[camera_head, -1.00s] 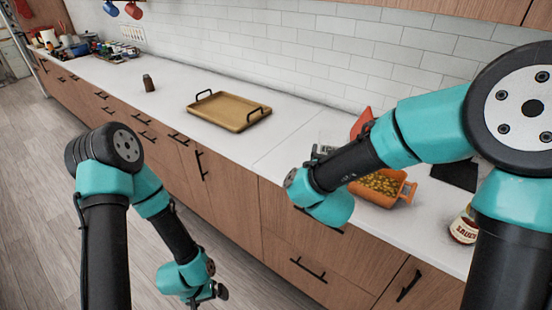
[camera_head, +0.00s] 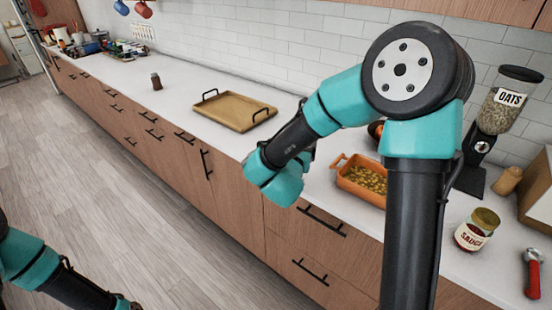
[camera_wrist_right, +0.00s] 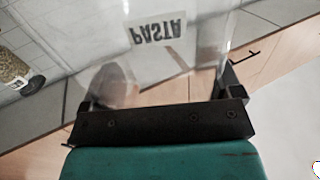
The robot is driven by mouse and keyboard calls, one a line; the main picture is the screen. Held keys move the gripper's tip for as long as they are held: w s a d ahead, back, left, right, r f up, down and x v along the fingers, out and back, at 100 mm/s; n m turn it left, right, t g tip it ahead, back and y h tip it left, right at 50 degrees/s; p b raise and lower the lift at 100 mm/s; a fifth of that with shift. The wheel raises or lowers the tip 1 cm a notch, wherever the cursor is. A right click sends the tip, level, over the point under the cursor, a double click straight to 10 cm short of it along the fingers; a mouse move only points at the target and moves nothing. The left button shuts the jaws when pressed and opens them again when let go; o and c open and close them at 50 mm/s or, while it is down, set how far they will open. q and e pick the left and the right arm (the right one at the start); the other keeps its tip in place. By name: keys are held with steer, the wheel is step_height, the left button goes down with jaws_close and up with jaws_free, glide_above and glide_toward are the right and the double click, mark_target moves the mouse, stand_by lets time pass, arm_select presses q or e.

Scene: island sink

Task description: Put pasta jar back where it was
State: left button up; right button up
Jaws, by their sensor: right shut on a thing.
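The pasta jar (camera_wrist_right: 190,70) is clear, and its "PASTA" label reads upside down in the right wrist view. My right gripper (camera_wrist_right: 160,97) is shut on it, with one finger on each side. No pasta shows in the visible part of the jar. In the head view my right arm hides the gripper and the jar. My left gripper (camera_head: 124,303) is low at the bottom left, in front of the cabinets and cut by the frame edge; its jaws cannot be made out.
A gold tray (camera_head: 235,113) and a small brown shaker (camera_head: 156,81) stand on the counter. An orange dish (camera_head: 358,177), a sauce jar (camera_head: 475,231), an oats dispenser (camera_head: 501,105) and a red-handled tool (camera_head: 532,274) are at right. Counter between shaker and tray is clear.

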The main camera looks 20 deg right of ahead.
steer(key=shift+w, duration=0.1)
stand_by(0.3)
steer(key=w+a+f+x, duration=0.1)
steer(key=a+x, duration=0.1)
steer(key=x, duration=1.3)
steer(key=shift+w+d+f, duration=0.25)
steer(key=shift+w, duration=0.4)
steer(key=shift+f, duration=1.75)
